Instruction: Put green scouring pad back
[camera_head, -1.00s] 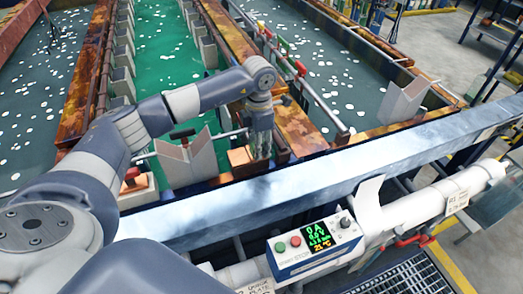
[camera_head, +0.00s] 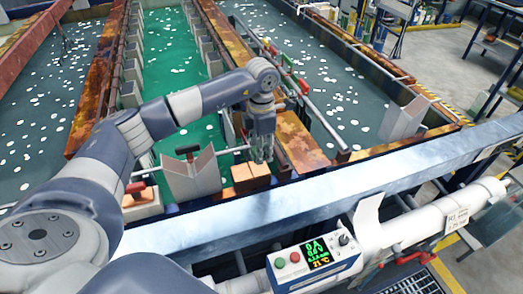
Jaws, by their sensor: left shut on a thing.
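My left gripper (camera_head: 262,152) reaches in from the left and points down over the near end of the tanks. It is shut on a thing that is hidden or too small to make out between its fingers. I cannot pick out a green scouring pad with certainty anywhere in view. Just below the fingertips, orange-brown blocks (camera_head: 250,175) sit side by side behind the metal beam. I cannot tell whether the fingers touch them. My right gripper is not in view.
A long metal beam (camera_head: 340,185) crosses in front of the tanks. A V-shaped grey holder (camera_head: 190,178) stands left of the gripper, another (camera_head: 402,120) at right. A control box (camera_head: 315,258) sits on a white pipe. Rusty tank walls (camera_head: 303,140) lie close by.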

